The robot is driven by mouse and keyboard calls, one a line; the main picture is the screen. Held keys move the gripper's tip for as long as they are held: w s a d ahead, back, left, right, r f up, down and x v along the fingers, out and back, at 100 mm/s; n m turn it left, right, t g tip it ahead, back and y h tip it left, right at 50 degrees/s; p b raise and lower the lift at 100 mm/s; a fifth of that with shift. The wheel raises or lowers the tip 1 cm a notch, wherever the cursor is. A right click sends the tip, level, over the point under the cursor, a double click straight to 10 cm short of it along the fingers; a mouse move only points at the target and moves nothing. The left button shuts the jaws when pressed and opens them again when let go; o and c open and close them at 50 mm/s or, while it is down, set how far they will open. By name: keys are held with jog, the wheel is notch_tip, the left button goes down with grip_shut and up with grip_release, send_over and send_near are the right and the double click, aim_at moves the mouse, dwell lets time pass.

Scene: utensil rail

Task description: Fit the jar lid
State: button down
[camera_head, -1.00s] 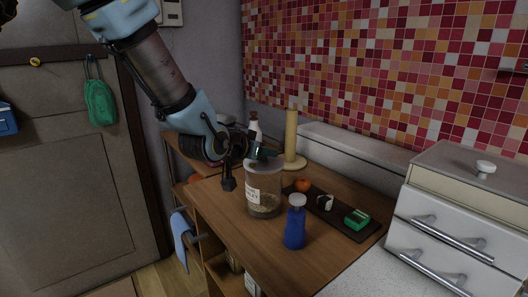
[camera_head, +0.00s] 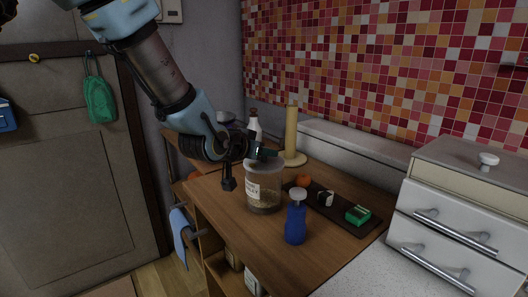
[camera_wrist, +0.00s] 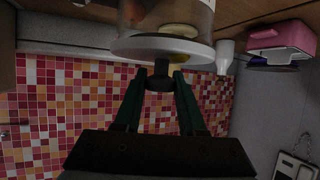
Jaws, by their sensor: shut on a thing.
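The clear jar (camera_head: 264,190) with a white label stands upright on the wooden counter, with grainy contents low inside. My gripper (camera_head: 264,153) is directly over its mouth, pointing down. In the wrist view my gripper (camera_wrist: 161,78) is shut on the dark knob (camera_wrist: 161,68) of the jar lid (camera_wrist: 190,52), a pale round disc. The clear jar wall (camera_wrist: 200,14) shows right beyond the lid, which is lined up with the mouth. I cannot tell whether the lid is fully seated.
A blue bottle (camera_head: 296,219) with a pale cap stands close in front of the jar. A dark tray (camera_head: 340,214) with a tomato, a small white item and a green box lies to the right. A paper-towel-like post (camera_head: 291,132) and a white bottle (camera_head: 253,124) stand behind.

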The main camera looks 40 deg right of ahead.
jog(key=shift+f, duration=0.3)
jog(key=shift+c, duration=2)
grip_release()
jog(key=b+v, duration=0.1)
jog(key=v, duration=0.9)
jog(key=shift+a+r, duration=0.2)
jog(key=shift+a, duration=0.15)
